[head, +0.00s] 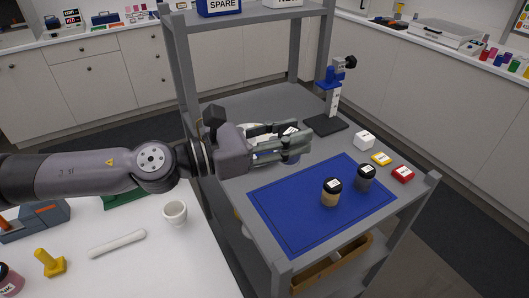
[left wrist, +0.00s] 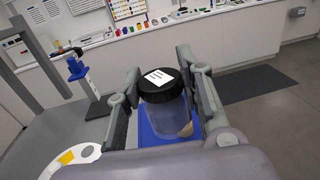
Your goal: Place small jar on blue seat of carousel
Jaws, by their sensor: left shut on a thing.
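My left gripper (head: 291,146) is shut on a small jar with a black lid and a white label. The jar (left wrist: 167,105) stands about upright between the fingers (left wrist: 165,95) in the left wrist view; its body looks see-through blue-grey. In the head view its body (head: 291,158) is partly covered by the fingers. The carousel, a white disc (left wrist: 84,151) with a yellow patch and a grey hub, shows at lower left in the wrist view. In the head view the gripper hides most of the disc (head: 258,129). I cannot clearly make out the blue seat. My right gripper is not in view.
A blue mat (head: 285,206) on the grey cart holds a tan jar (head: 331,193) and a dark jar (head: 365,179). A blue-and-black stand (head: 332,98), white cube (head: 364,140), yellow block (head: 381,159) and red block (head: 403,174) are nearby. Cart posts rise behind.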

